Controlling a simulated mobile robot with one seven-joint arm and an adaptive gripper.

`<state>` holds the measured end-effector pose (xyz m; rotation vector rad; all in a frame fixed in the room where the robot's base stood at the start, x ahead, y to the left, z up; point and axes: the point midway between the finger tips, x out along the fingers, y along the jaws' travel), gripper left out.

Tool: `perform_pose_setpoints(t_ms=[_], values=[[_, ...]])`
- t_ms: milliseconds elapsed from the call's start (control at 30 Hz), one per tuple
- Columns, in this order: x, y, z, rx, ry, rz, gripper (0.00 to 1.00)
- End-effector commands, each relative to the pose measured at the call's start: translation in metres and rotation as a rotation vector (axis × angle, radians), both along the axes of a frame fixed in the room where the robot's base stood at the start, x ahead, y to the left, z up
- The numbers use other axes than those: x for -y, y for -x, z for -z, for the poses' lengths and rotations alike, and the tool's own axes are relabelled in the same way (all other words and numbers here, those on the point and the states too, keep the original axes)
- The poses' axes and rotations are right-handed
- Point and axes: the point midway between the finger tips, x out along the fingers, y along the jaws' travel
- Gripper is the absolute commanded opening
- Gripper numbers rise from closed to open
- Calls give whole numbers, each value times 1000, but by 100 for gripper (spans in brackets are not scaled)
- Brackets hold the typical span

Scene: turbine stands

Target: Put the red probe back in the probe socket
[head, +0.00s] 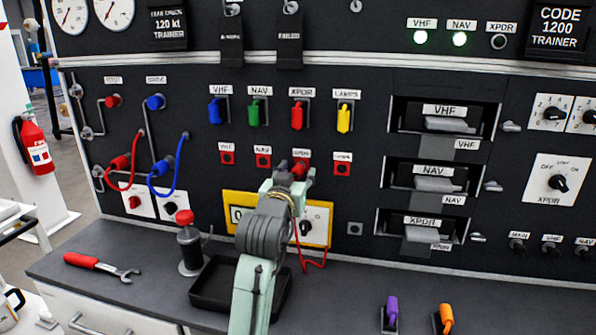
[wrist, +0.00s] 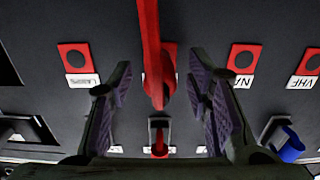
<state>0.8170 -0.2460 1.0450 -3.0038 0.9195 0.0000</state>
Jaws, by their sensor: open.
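The red probe (head: 299,169) stands out from the panel at the XPDR test point, in the row of red squares. In the wrist view the red probe (wrist: 151,50) crosses the upper middle, its end at a red square. My gripper (head: 289,178) is in front of it. In the wrist view my gripper (wrist: 160,82) is open, one finger on each side of the probe with gaps between. A thin red lead (head: 317,265) hangs by the yellow-framed meter (head: 233,197), which my arm partly covers.
Coloured switches (head: 297,116) sit above the test points. Drawer-like modules (head: 432,178) with handles project at the right. On the bench are a black tray (head: 211,286), a red-topped post (head: 188,246), a red-handled wrench (head: 97,264), and purple (head: 392,308) and orange (head: 446,314) handles.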

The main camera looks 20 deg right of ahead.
Motion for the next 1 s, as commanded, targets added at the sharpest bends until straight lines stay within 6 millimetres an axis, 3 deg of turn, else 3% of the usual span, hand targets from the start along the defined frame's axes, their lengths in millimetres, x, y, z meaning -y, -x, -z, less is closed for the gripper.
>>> perform_pose_setpoints(t_ms=[833,1000], values=[[0,0,0,1,1,0,45],[0,0,0,0,0,0,34]])
